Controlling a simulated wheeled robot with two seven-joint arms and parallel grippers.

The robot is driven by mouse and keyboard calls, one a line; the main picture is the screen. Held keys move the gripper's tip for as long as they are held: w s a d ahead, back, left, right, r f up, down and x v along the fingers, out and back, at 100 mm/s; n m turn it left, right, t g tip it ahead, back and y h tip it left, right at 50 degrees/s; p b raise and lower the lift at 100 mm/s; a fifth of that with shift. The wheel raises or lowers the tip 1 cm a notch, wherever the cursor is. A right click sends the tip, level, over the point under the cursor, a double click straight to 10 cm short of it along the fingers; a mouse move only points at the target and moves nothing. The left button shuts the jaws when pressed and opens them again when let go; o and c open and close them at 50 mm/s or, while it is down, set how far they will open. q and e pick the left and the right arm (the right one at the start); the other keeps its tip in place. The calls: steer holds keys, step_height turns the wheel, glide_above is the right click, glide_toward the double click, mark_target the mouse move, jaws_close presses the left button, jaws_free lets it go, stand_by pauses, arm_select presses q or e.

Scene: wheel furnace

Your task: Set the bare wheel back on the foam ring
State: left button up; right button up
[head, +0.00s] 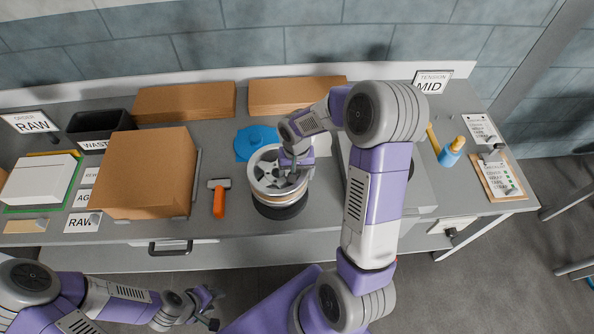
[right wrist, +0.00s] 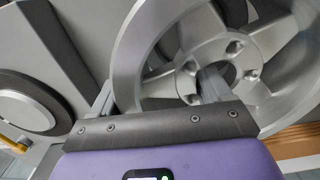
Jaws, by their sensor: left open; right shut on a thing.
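The bare silver wheel (head: 260,184) is in the head view, above or on a dark foam ring (head: 282,212) near the front of the bench. I cannot tell whether the wheel's underside touches the ring. My right gripper (head: 293,172) reaches down over the wheel and is shut on it. In the right wrist view the wheel (right wrist: 132,60) fills the upper right; one finger is beside the rim's outer side and the other reaches in near the hub. My left gripper (head: 212,308) is open and empty, low in front of the bench.
An orange-handled hammer (head: 218,200) lies left of the wheel, and a large cardboard box (head: 146,170) stands farther left. A blue item (head: 250,140) lies behind the wheel. A grey machine (head: 424,188) stands to the right, partly hidden by my right arm.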

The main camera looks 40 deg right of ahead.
stand_by(0.4)
steer(key=shift+f, duration=0.1)
steer(key=shift+f+b, duration=2.4)
steer(key=shift+f, duration=0.1)
steer(key=shift+f, duration=0.25)
steer(key=shift+f+b, duration=0.35)
steer(key=shift+b, duration=0.2)
steer(key=shift+f, duration=0.2)
steer(key=o, duration=1.5)
steer(key=shift+o, duration=1)
steer(key=shift+f, duration=0.1)
